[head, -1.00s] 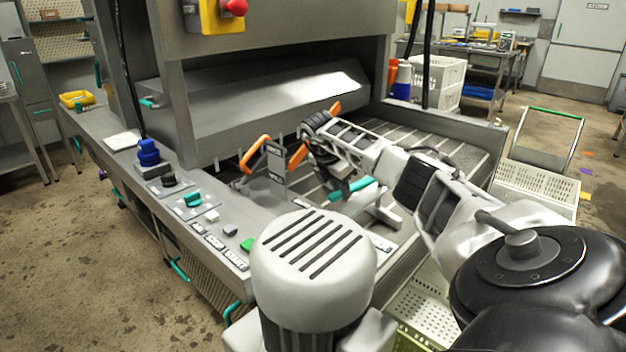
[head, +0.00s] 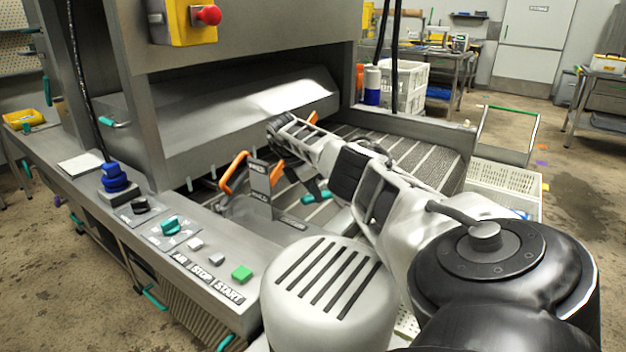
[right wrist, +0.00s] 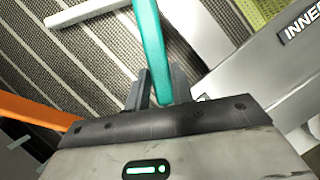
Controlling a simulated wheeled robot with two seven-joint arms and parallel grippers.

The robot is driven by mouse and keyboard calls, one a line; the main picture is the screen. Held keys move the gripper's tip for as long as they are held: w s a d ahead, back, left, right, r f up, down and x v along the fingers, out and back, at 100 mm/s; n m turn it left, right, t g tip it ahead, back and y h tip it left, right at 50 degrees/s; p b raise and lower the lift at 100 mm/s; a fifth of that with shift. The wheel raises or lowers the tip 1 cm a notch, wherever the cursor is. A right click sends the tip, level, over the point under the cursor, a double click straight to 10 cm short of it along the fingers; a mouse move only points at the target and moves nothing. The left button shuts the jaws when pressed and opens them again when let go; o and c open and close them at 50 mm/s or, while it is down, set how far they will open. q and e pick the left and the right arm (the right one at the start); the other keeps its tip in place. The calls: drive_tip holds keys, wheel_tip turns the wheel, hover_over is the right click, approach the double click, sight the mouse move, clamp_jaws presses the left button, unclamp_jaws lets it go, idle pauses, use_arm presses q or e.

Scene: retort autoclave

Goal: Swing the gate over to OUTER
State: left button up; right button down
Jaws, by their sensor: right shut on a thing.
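The gate's teal handle (right wrist: 150,40) runs between the fingers of my right gripper (right wrist: 154,88) in the right wrist view, and the gripper is shut on it. In the head view a short teal length of the handle (head: 318,197) shows below my right forearm, and the arm hides most of the gripper. An INNER label (right wrist: 301,25) is on a pale metal plate at the upper right of the right wrist view. I cannot read an OUTER label in either view. My left gripper is not in view.
The slatted conveyor bed (head: 430,155) lies beyond the arm. A control panel with a green START button (head: 241,273) runs along the left. A white crate (head: 500,185) stands at right.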

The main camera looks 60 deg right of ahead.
drive_tip(key=shift+w+d+r, duration=0.1)
drive_tip(key=shift+r, duration=0.05)
drive_tip(key=c, duration=1.2)
unclamp_jaws()
drive_tip(key=v, duration=1.6)
drive_tip(key=shift+p, duration=0.35)
